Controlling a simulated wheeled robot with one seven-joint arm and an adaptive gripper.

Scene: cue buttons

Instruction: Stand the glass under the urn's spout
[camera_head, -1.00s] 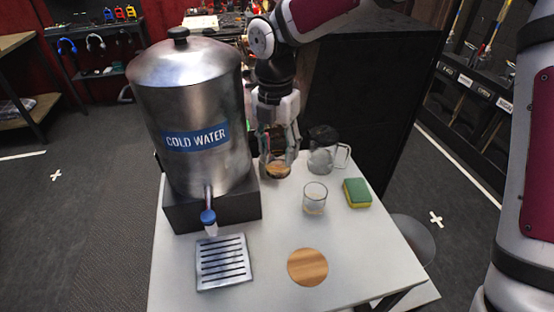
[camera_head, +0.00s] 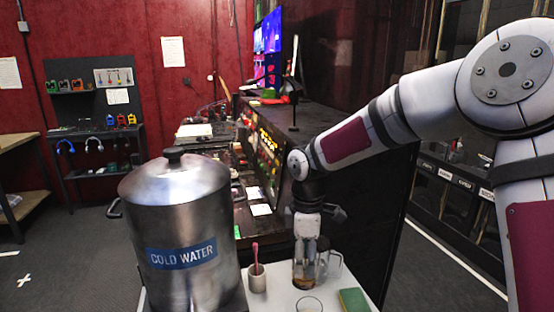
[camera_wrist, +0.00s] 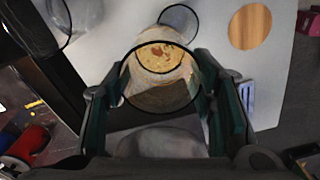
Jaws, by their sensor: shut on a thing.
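My gripper (camera_head: 304,268) is shut on a clear glass (camera_wrist: 160,92), with a finger on each side. Brownish matter shows in the glass's lower part. In the head view it is beside the glass jug (camera_head: 330,266); I cannot tell whether its base touches the table. A second clear glass (camera_head: 309,305) stands nearer, cut by the lower edge; it also shows in the wrist view (camera_wrist: 179,18). The steel urn (camera_head: 182,235), labelled COLD WATER, stands left. Its spout is out of view now. Part of the slotted metal tray (camera_wrist: 246,92) shows beyond the right finger.
A cup with a pink-handled item (camera_head: 257,281) stands between urn and gripper. A green sponge (camera_head: 353,300) lies right of the second glass. A round wooden disc (camera_wrist: 250,25) lies on the white table (camera_wrist: 215,45). A dark cabinet (camera_head: 355,180) rises behind.

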